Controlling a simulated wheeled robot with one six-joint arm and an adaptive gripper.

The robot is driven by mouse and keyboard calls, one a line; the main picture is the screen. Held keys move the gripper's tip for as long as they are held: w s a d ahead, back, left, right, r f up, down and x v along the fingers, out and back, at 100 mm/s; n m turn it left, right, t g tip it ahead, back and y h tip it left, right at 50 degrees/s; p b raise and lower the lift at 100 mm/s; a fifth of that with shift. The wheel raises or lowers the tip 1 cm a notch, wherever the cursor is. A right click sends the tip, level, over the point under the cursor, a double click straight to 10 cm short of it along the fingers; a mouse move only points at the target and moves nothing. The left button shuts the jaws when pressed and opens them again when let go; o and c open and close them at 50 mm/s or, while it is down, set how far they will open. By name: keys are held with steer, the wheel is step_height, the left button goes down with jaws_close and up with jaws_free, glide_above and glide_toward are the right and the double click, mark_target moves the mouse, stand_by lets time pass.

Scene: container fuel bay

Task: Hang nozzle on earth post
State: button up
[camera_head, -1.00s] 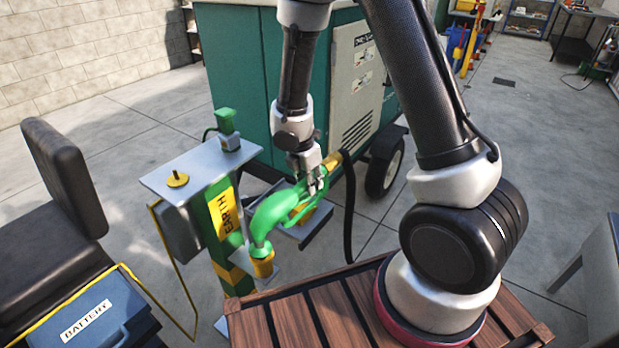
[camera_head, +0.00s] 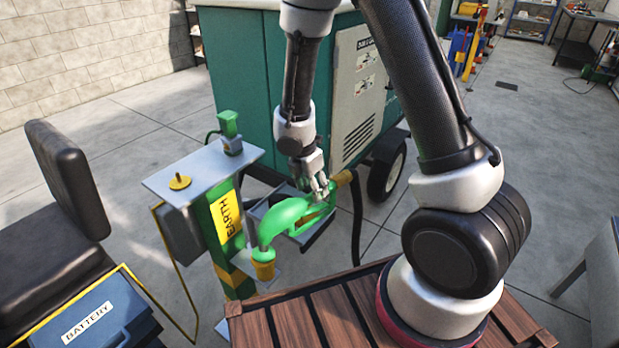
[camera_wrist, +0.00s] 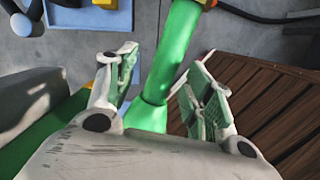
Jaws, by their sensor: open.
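The green nozzle (camera_head: 288,214) is beside the yellow-labelled earth post (camera_head: 224,222), above a grey bracket (camera_head: 312,236). Its spout end points down at a yellow cup-like piece (camera_head: 263,268); I cannot tell how far it sits inside. A yellow fitting and black hose (camera_head: 357,215) trail from its other end. My gripper (camera_head: 320,190) is over the nozzle's handle. In the wrist view my gripper (camera_wrist: 162,92) is open, with the green nozzle (camera_wrist: 172,55) between its fingers and a visible gap on the right side.
The post's grey top plate (camera_head: 200,172) carries a yellow knob and a green-topped piece. A battery box (camera_head: 95,318) and black seat (camera_head: 65,180) stand at left. A green cabinet (camera_head: 258,90) stands behind. A wooden slatted deck (camera_head: 300,318) is in front.

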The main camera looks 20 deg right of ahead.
steer(key=v, duration=1.1)
steer(key=shift+r, duration=0.35)
